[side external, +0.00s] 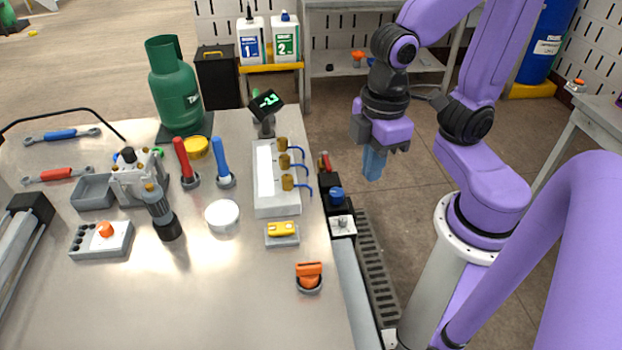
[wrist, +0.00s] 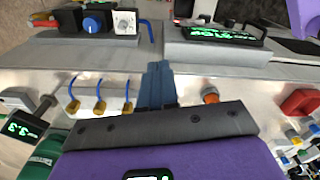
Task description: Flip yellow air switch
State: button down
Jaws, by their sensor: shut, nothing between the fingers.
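The yellow air switch (side external: 282,230) sits on a small grey base on the steel table, in front of the white valve block, in the side view. I cannot make it out in the wrist view, where my gripper covers part of the table. My gripper (side external: 374,168) has blue fingers that are shut together and empty. It hangs up and to the right of the switch in the side view, apart from it. The fingers also show in the wrist view (wrist: 157,84).
A white valve block (side external: 264,175) with brass fittings and blue hoses stands behind the switch. An orange switch (side external: 309,276) is in front right. Black control boxes (side external: 336,200) line the table's right edge. A white round lid (side external: 222,214) lies to the left. The front table area is clear.

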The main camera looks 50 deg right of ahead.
jog(key=shift+n, duration=0.4)
jog(key=s+d, duration=0.3)
jog(key=shift+f, duration=0.2)
jog(key=shift+w+a, duration=0.1)
notch_tip(320, 180, up, 8)
jog(key=m, duration=0.4)
send_over(275, 227)
jog(key=shift+r, duration=0.1)
notch_tip(275, 227, down, 14)
jog(key=shift+f, duration=0.1)
dwell(0.4)
